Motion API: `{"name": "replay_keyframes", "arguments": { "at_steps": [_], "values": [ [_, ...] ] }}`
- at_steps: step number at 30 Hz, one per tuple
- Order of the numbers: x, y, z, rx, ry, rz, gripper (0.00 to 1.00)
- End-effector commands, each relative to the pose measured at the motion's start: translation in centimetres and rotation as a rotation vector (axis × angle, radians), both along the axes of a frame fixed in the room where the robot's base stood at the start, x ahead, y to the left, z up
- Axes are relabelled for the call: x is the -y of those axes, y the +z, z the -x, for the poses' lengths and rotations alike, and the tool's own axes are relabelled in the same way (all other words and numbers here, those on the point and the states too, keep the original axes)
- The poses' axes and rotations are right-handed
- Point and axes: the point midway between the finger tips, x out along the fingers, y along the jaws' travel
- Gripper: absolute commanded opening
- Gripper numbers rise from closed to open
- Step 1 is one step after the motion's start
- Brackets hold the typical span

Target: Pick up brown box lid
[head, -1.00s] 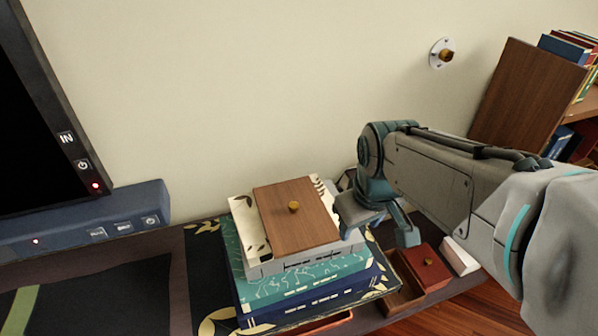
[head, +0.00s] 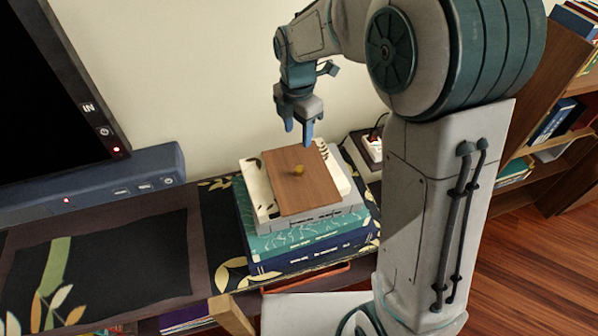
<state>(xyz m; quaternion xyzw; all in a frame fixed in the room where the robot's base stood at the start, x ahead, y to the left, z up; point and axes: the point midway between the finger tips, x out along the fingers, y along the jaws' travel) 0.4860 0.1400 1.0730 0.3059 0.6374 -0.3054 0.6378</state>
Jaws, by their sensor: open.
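The brown box lid (head: 305,192) is a flat wooden panel with a small round gold knob (head: 298,169). It lies on top of a stack of books, on a pale patterned item (head: 257,185). My gripper (head: 297,137) points down above the back edge of the lid. Its fingers are apart and hold nothing. The fingertips are behind and above the knob; I cannot tell the exact gap to the lid.
Thick teal and navy books (head: 290,243) support the lid on a dark shelf top. A screen (head: 60,90) with a blue bar (head: 100,195) stands at left. A wall outlet box (head: 371,147) is right of the stack, and a bookcase (head: 540,150) is at far right.

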Motion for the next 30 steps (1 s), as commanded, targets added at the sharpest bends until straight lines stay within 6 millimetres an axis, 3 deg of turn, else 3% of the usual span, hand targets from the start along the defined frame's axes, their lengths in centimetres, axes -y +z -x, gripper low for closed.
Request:
{"name": "replay_keyframes", "arguments": {
  "at_steps": [9, 17, 30],
  "values": [
    [0.1, -6.0, 0.2, -0.005, -0.001, 0.002, 0.48],
    [0.2, -7.9, 0.2, -0.002, -0.004, 0.0, 0.48],
    [0.5, -12.6, 0.2, -0.001, -0.005, 0.001, 0.48]
  ]
}}
